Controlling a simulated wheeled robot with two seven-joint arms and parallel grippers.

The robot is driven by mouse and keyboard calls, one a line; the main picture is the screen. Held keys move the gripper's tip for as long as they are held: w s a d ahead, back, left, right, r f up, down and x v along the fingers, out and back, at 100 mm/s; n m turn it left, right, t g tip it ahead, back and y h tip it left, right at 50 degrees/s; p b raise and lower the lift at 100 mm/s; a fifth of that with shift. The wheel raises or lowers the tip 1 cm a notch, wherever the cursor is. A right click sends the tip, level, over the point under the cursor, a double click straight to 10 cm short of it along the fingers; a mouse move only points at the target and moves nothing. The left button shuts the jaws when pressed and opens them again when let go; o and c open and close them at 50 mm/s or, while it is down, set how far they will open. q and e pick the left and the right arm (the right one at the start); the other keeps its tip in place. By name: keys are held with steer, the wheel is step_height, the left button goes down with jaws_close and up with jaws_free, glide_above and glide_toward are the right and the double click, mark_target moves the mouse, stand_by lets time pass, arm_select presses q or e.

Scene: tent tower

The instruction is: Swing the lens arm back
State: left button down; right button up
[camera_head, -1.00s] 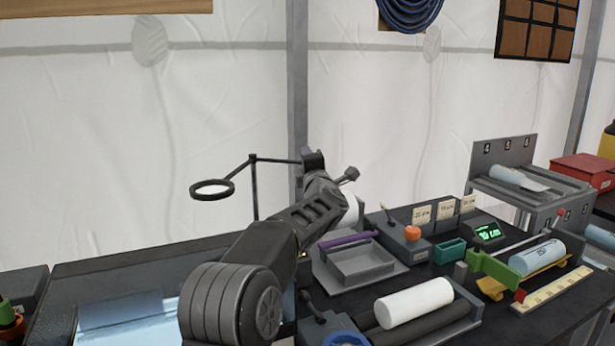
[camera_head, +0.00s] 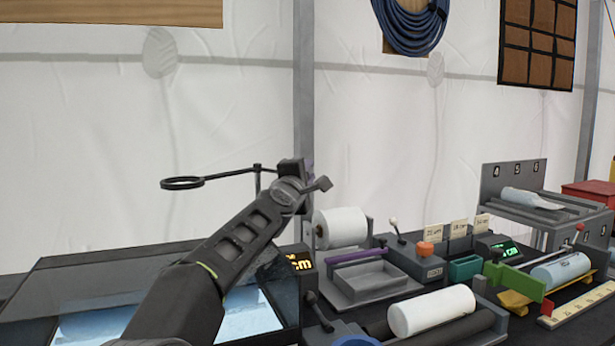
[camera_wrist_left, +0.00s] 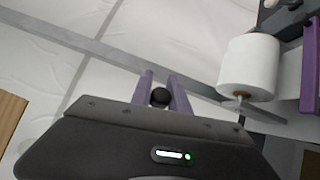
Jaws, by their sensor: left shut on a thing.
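The lens arm (camera_head: 230,174) is a thin black bar on a slim upright post (camera_head: 257,182). A round black lens ring (camera_head: 182,184) is at its left end, over the left side of the bench. My left gripper (camera_head: 306,168) is at the bar's right end, its fingers mostly hidden by its own body in the head view. In the left wrist view its purple fingers (camera_wrist_left: 161,96) are shut on a round black knob (camera_wrist_left: 160,97), which appears to be the lens arm's end. My right gripper is not in view.
A glass-topped light box (camera_head: 100,290) lies below the lens ring. A white roll (camera_head: 341,227) stands close right of my left gripper, with a grey tray (camera_head: 370,282) and a white cylinder (camera_head: 431,310) further right. Air above the bench is clear.

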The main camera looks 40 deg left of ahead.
arm_select(q)
steer(key=shift+w+f, duration=0.1)
steer(key=c, duration=1.3)
jaws_free()
steer(key=shift+v, duration=3.9)
